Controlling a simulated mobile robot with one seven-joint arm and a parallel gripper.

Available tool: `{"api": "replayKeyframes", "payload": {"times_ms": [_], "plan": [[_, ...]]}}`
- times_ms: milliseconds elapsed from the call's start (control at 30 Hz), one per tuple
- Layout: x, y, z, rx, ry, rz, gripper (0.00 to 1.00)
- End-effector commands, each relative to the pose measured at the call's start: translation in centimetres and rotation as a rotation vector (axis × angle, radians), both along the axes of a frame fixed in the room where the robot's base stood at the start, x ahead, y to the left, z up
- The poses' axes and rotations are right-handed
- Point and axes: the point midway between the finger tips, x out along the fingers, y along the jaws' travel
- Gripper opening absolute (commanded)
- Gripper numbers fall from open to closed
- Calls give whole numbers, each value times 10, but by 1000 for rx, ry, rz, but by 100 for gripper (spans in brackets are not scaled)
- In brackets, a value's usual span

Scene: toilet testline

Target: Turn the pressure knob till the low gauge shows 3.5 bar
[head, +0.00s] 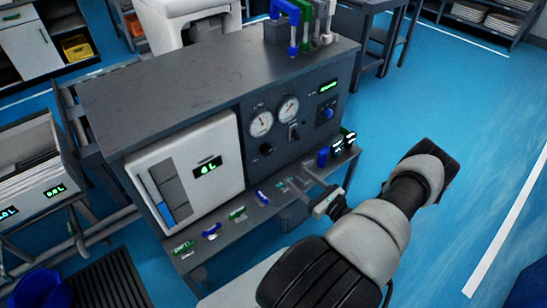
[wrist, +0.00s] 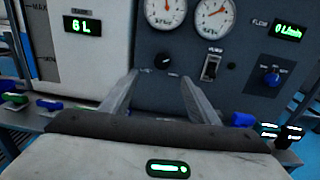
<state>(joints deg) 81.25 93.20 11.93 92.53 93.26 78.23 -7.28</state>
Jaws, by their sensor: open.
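A small black knob (head: 266,149) sits on the dark panel below the left gauge (head: 262,123). In the wrist view, the knob (wrist: 162,61) appears between and beyond my fingertips. The left gauge (wrist: 164,10) has its needle pointing roughly up; the right gauge (wrist: 213,16) has its needle pointing to the upper right. Their labels and scale numbers are too small to read, so I cannot tell which is the low gauge. My gripper (wrist: 159,79) is open and empty, in front of the panel and apart from the knob. It also shows in the head view (head: 295,175).
Right of the knob are a rocker switch (wrist: 210,67) and a blue knob (wrist: 270,75) under a green flow display (wrist: 287,32). A white unit reading 6 L (head: 207,167) is at the left. Blue and green parts lie on the ledge (head: 223,228) below the panel.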

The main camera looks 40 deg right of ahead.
Motion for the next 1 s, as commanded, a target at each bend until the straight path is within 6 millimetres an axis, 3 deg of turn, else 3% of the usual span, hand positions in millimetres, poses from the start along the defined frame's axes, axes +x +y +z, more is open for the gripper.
{"api": "replayKeyframes", "payload": {"times_ms": [133,267,700,1000], "plan": [[2,-4,-8,18,-4,-33,55],[20,-1,-8,17,-3,-28,55],[116,7,-8,15,-3,-25,55],[161,10,-8,15,-1,-26,55]]}}
